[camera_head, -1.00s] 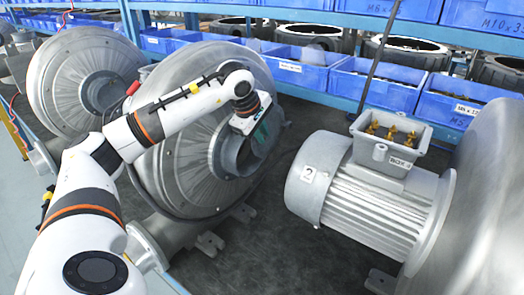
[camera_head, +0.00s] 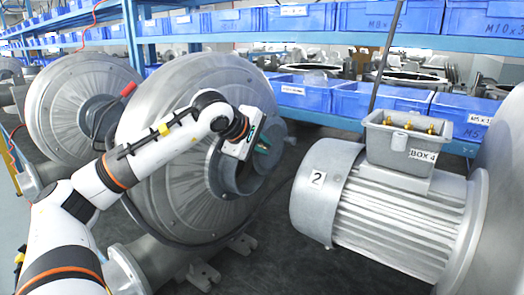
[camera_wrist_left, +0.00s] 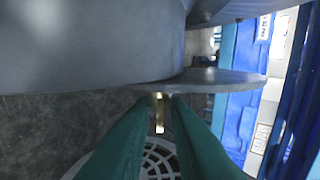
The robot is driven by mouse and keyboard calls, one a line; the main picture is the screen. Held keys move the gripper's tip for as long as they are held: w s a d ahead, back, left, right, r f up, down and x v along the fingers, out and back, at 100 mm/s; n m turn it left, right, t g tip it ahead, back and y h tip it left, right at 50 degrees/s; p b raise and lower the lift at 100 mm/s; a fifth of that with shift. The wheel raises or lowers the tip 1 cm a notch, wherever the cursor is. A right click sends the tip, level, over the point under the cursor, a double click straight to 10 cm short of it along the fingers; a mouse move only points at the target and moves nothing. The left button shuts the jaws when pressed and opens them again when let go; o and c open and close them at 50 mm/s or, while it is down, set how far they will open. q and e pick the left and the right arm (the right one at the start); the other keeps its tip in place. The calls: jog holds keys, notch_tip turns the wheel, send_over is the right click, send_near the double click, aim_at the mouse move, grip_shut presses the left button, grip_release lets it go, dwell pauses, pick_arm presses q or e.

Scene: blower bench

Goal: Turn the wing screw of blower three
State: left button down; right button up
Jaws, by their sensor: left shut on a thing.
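My left gripper (camera_head: 264,147) has green fingers and reaches the round hub on the front of a large grey metal blower (camera_head: 180,180). No number is readable on this blower. In the left wrist view, the fingers (camera_wrist_left: 160,97) are shut on a small brass-coloured piece (camera_wrist_left: 159,115), which looks like the wing screw. It sits just under the edge of a grey disc-shaped flange (camera_wrist_left: 205,80). In the head view the screw is hidden by the gripper and hub. My right gripper is not in view.
A motor marked 2 (camera_head: 375,215) with an open box marked BOX 4 (camera_head: 400,143) stands at the right. Another blower (camera_head: 65,115) stands at the left. Blue bins (camera_head: 365,103) line the shelf behind. Dark floor shows between the blower and motor.

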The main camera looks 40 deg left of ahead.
pick_arm(q)
jog(key=c, duration=1.6)
grip_release()
jog(key=shift+s+r, duration=0.1)
jog(key=b+v, duration=0.1)
jog(key=v, duration=1.1)
jog(key=shift+d, duration=0.1)
